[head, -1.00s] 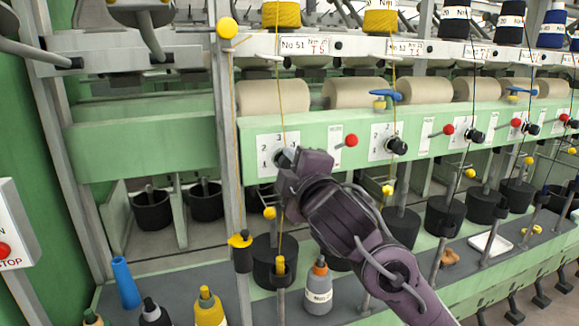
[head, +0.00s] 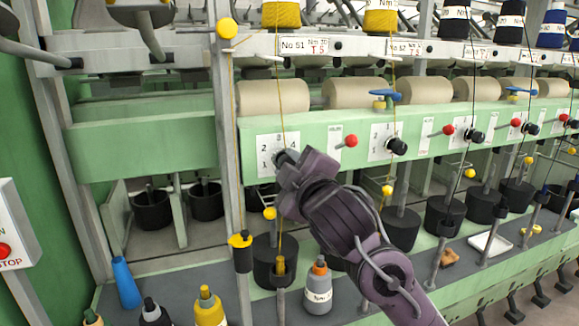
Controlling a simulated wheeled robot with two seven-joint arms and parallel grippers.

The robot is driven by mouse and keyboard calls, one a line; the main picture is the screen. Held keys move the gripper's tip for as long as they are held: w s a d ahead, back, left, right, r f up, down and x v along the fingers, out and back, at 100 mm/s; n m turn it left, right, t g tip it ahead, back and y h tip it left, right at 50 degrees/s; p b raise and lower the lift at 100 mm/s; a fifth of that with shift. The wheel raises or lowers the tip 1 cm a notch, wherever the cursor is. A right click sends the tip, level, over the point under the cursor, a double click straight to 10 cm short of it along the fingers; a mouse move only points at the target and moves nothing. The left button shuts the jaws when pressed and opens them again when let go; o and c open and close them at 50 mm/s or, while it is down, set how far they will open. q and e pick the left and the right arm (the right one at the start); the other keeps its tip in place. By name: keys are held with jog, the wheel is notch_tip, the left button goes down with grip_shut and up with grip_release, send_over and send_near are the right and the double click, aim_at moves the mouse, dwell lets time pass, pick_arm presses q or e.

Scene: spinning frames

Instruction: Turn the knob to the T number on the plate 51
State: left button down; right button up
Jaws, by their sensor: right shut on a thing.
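The plate (head: 303,46) at the top left of the machine reads No 51 with a red T 5. Below it, on the green panel, is a white dial plate (head: 266,141) with numbers; 2, 1 and 4 can be made out. My right gripper (head: 284,161) is at the lower right of this dial, shut on the dark knob (head: 282,156). The gripper hides most of the knob and part of the dial, so the knob's pointing direction cannot be told. My left gripper is not in view.
A red button (head: 351,141) and another dial with a black knob (head: 397,146) are just right of my gripper. Yellow threads (head: 281,100) hang in front of the panel. Bottles, such as a grey one (head: 319,290), stand on the ledge below.

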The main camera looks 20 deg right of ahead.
jog(key=o, duration=0.9)
jog(key=shift+o, duration=0.2)
jog(key=s, duration=0.7)
jog(key=shift+s+b, duration=0.3)
jog(key=shift+s, duration=0.1)
jog(key=shift+d+f, duration=0.1)
jog(key=shift+d, duration=0.05)
